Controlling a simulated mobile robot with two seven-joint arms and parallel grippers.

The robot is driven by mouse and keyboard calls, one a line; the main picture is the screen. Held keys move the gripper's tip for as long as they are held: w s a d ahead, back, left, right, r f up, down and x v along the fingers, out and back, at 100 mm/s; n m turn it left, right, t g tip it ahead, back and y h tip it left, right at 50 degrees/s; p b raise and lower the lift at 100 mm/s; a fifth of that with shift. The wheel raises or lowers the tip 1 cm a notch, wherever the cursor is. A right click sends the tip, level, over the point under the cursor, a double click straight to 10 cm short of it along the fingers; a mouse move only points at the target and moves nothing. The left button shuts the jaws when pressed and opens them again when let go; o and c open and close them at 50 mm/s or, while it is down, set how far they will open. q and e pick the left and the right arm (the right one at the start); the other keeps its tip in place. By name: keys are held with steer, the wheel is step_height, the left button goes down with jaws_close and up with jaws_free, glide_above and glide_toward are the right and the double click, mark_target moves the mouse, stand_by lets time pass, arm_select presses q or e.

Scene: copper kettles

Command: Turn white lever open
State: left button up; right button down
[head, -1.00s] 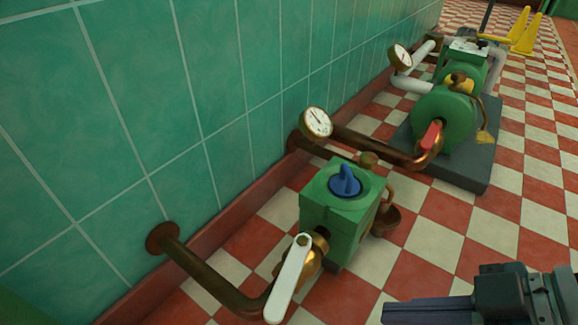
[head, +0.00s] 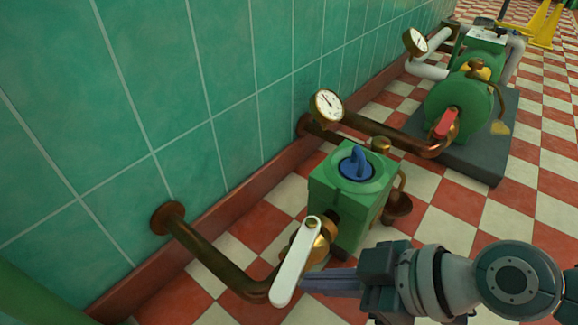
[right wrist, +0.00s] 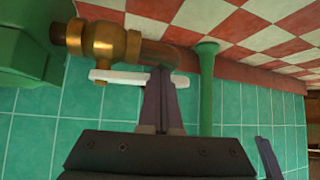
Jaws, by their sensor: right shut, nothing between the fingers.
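The white lever (head: 294,264) sits on a brass valve (head: 318,242) on the near side of a green box (head: 350,195) with a blue knob. It slants down and left along the copper pipe. My right gripper (head: 303,285) is shut, its fingertips at the lever's right side near the lower end. In the right wrist view the shut fingertips (right wrist: 161,72) overlap the lever (right wrist: 118,77); contact cannot be told for sure. A dark purple finger-like piece at that view's lower right, likely my left gripper (right wrist: 268,155), shows only partly.
A copper pipe (head: 212,262) runs from the tiled wall to the valve. Behind stand a gauge (head: 327,105) and a green pump (head: 458,105) with a red lever (head: 446,123). A green post (right wrist: 207,95) stands nearby. Checkered floor is open at right.

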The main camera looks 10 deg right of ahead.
steer(key=m+p, duration=0.1)
steer(key=p, duration=0.1)
steer(key=a+m+t+h+p, duration=0.1)
steer(key=shift+w+a+r+p, duration=0.2)
steer(key=shift+a+r+p, duration=0.1)
steer(key=shift+r+p, duration=0.1)
steer(key=shift+w+a+f+m+t+h+p, duration=0.15)
steer(key=shift+a+f+m+t+h+p, duration=0.15)
steer(key=shift+a+m+h+p, duration=0.15)
steer(key=shift+a, duration=0.1)
steer(key=shift+f, duration=0.1)
